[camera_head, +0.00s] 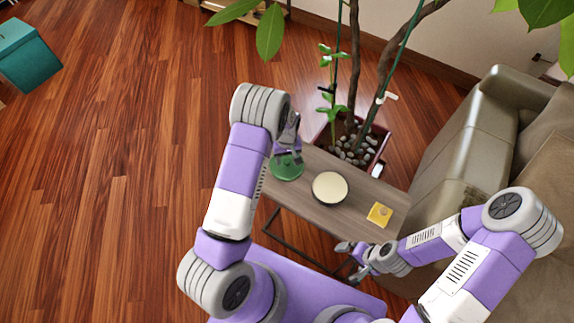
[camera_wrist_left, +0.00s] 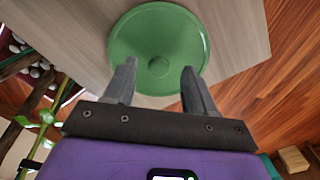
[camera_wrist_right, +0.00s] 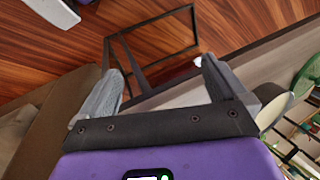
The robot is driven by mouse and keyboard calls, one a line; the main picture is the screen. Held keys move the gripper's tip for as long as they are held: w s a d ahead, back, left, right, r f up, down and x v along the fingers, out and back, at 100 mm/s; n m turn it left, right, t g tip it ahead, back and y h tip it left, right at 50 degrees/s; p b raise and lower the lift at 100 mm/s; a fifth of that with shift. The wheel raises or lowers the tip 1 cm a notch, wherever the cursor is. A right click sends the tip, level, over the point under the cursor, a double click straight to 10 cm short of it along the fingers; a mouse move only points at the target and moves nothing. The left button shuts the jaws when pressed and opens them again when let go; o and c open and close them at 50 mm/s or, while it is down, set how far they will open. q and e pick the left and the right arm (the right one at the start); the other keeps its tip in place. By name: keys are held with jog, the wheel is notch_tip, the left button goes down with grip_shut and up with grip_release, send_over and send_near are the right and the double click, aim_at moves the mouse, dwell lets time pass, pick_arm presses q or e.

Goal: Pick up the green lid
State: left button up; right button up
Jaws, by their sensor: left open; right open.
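The green lid (camera_head: 287,168) lies flat at the left end of a small wooden table. In the left wrist view the lid (camera_wrist_left: 157,35) is round with a raised rim and a small centre knob (camera_wrist_left: 158,67). My left gripper (camera_head: 291,152) is above the lid and partly hides it in the head view. Its fingers (camera_wrist_left: 158,78) are open and empty, one on either side of the knob in the picture; I cannot tell the height gap. My right gripper (camera_head: 351,260) is open and empty beside the front edge of the table, low on the right.
The wooden table (camera_head: 305,209) also holds a round cream-topped pot or dish (camera_head: 330,187) and a yellow block (camera_head: 380,214). A potted plant (camera_head: 352,150) stands behind it. A sofa (camera_head: 470,130) is at the right.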

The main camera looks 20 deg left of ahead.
pick_arm(q)
jog(key=shift+f, duration=0.65)
jog(key=shift+c, duration=0.4)
grip_shut()
jog(key=shift+r, duration=0.15)
